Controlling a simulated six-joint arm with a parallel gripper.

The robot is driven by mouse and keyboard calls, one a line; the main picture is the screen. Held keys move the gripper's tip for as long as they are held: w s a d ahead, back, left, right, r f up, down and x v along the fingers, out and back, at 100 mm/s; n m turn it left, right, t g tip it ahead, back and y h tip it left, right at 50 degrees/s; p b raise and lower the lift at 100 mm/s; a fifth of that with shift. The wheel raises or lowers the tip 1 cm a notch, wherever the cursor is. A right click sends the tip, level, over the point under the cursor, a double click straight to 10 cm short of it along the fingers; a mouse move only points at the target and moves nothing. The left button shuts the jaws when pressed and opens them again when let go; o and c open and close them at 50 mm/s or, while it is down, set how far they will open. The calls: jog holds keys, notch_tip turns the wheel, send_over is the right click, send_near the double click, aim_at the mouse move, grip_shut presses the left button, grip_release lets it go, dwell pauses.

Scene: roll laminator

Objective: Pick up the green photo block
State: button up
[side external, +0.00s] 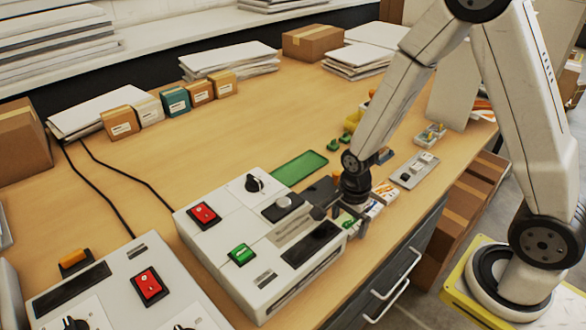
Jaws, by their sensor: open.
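My gripper (342,222) points down at the right end of the near laminator, low over the table. Its jaws are open. A small green piece (348,223), which may be the green photo block, shows in part between or just behind the fingers. The fingers hide most of it, and I cannot tell whether they touch it. Other small green pieces (345,139) lie further back, behind my arm. A flat green tray or mat (300,168) lies on the table behind the laminator.
The white laminator (262,240), with red and green switches, stands close left of my gripper. Another machine (110,290) is at front left. A grey switch panel (414,170) and small colored cards (384,190) lie to the right. The table's middle back is clear.

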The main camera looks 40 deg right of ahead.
aim_at(349, 222)
jog(key=c, duration=1.1)
jog(key=shift+r, duration=0.15)
jog(key=shift+r, duration=4.9)
